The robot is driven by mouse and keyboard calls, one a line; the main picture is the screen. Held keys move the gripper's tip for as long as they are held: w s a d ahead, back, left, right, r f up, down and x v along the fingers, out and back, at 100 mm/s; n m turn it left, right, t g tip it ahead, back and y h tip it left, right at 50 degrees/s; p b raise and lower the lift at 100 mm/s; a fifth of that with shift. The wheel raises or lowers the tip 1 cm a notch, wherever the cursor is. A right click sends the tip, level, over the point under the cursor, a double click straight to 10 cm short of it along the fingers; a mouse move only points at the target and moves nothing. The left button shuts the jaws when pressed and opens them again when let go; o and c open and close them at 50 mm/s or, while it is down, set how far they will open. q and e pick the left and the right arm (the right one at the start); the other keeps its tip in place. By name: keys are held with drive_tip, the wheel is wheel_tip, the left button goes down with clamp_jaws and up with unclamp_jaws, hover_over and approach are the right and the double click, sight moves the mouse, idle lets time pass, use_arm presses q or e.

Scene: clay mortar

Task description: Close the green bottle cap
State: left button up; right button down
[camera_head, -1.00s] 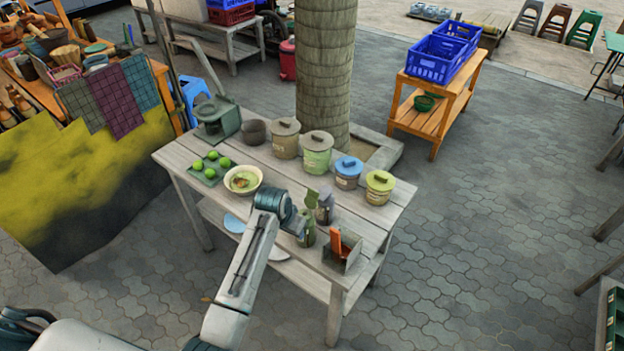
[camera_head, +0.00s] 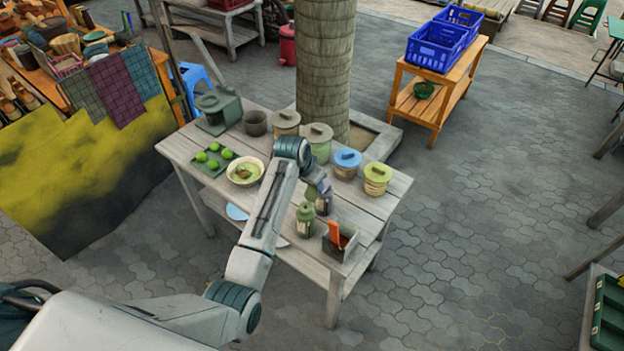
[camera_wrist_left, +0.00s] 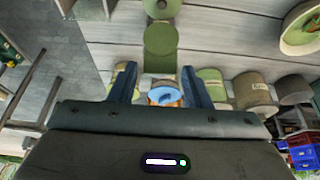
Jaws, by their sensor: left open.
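A green bottle (camera_head: 305,222) with a rounded top stands upright near the table's front edge. I cannot tell whether the second piece is a cap standing open. My left gripper (camera_wrist_left: 160,88) is open and empty, its fingers apart above the table beside the bottles. My right gripper is out of view.
Lidded pots stand behind, including a blue-lidded one (camera_head: 346,164) and a yellow-green-lidded one (camera_head: 376,179). A bowl (camera_head: 245,171) and a tray of limes (camera_head: 212,160) are left. A box with an orange piece (camera_head: 340,241) stands at the front right.

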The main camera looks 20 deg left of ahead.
use_arm(q)
drive_tip(key=shift+w+d+f, duration=0.1)
drive_tip(key=shift+w+f, duration=0.15)
drive_tip(key=shift+f, duration=0.4)
clamp_jaws()
idle(1.0)
unclamp_jaws()
idle(0.3)
